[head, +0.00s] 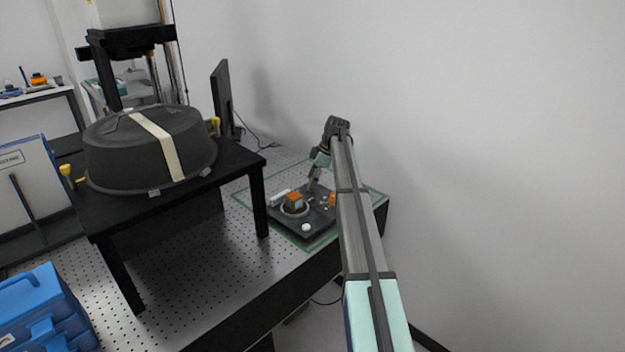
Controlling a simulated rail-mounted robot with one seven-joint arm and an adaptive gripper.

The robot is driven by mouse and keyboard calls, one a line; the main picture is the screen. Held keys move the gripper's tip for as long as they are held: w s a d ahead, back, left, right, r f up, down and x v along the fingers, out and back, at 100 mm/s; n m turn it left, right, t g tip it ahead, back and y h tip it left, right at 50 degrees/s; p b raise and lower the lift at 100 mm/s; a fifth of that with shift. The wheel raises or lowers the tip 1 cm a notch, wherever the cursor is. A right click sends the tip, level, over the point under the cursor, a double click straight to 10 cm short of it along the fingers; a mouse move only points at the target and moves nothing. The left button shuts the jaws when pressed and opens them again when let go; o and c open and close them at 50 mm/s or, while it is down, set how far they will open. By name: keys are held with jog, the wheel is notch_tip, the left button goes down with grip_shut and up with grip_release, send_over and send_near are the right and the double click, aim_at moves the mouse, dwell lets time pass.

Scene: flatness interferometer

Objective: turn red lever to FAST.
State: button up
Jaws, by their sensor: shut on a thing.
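A dark control box (318,222) sits on the perforated table near its right end, inside a green outline. On its top are an orange block (295,200) on a round pale dial, a smaller orange-red part (332,199) at the right, and a white knob (306,228) at the front. My gripper (312,186) reaches down to the back middle of the box, with its jaws shut on a small part there. The red lever is not clearly visible; the jaws seem to cover it. The FAST mark is too small to read.
A black stand (262,212) carrying a large dark round cover (105,158) with a pale strap is left of the box. A dark monitor (221,95) stands behind. Blue cases (40,305) are at the lower left. A white wall is close behind my arm.

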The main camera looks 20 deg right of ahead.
jog(key=shift+f+m, duration=0.1)
jog(key=shift+m, duration=0.3)
jog(key=m+b, duration=0.1)
jog(key=m+t, duration=0.1)
jog(key=shift+s+a+f+m+h+b, duration=0.1)
jog(key=shift+s+m+h+b, duration=0.05)
jog(key=shift+m+h+b, duration=0.2)
jog(key=m, duration=0.2)
jog(key=m+t+h+b, duration=0.1)
jog(key=m, duration=0.2)
jog(key=shift+a+t+h, duration=0.1)
jog(key=shift+t+h, duration=0.15)
jog(key=shift+t, duration=0.05)
jog(key=m, duration=0.2)
jog(key=m+h, duration=0.1)
jog(key=m, duration=0.2)
jog(key=shift+a+h+b, duration=0.1)
jog(key=shift+h+b, duration=0.2)
jog(key=shift+b, duration=0.1)
jog(key=shift+m+h, duration=0.9)
jog(key=shift+m, duration=1.15)
